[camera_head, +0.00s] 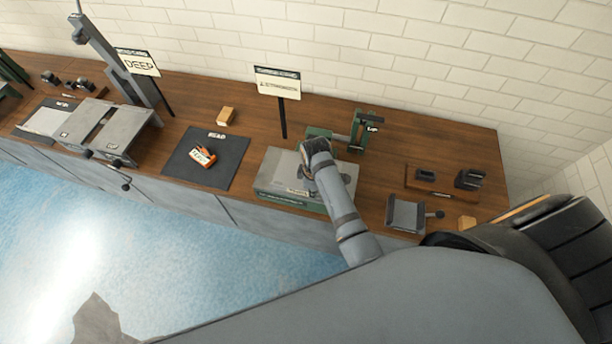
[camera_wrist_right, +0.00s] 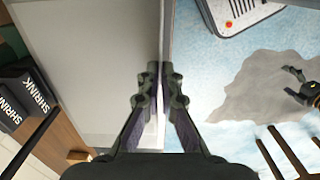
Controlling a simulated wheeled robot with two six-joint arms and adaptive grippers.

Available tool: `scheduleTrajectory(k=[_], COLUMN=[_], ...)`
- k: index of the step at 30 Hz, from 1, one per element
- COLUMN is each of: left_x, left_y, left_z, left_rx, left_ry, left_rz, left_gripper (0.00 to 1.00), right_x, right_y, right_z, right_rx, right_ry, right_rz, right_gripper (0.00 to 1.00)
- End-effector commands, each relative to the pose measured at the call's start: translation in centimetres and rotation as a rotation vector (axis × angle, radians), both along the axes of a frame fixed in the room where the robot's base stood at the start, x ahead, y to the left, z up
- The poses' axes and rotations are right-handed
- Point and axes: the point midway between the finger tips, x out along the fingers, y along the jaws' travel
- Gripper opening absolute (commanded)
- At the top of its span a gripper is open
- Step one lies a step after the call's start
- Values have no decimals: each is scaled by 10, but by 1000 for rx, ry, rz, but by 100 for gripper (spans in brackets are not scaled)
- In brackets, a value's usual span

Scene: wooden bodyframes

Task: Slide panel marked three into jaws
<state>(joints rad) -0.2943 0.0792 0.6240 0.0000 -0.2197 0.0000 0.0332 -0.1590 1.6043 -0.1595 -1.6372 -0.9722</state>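My right gripper (camera_head: 305,180) is over a grey slab-like top on a green base (camera_head: 272,170), with a small unreadable label near its front. In the right wrist view, my right fingertips (camera_wrist_right: 161,75) are close together along the straight edge of a large grey surface (camera_wrist_right: 100,60). I cannot tell whether that edge is pinched between them. No mark three is legible, so I cannot tell which piece is the marked panel. A green clamp-like fixture (camera_head: 357,130) stands behind to the right. I cannot tell which fixture is the jaws. My left gripper is not in view.
A dark mat (camera_head: 182,165) with an orange-and-white object (camera_head: 203,157) lies left of the green base. Two upright signs (camera_head: 138,63) (camera_head: 278,83) stand behind.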

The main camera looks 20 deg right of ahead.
Motion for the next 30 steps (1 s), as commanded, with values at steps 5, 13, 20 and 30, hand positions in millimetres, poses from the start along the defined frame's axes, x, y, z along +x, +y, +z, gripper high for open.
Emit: scheduleTrajectory(k=[5, 13, 20, 30], left_x=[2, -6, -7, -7], left_y=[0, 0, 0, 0], left_z=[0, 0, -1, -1], left_rx=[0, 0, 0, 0], left_ry=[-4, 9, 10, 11], left_rz=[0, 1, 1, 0], left_gripper=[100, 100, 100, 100], right_x=[0, 4, 9, 18], right_y=[0, -2, -6, -12], right_z=[0, 1, 0, 0], right_rx=[0, 0, 1, 0], right_ry=[0, -2, -2, -1], right_rz=[0, 0, 1, 0], right_gripper=[0, 0, 0, 0])
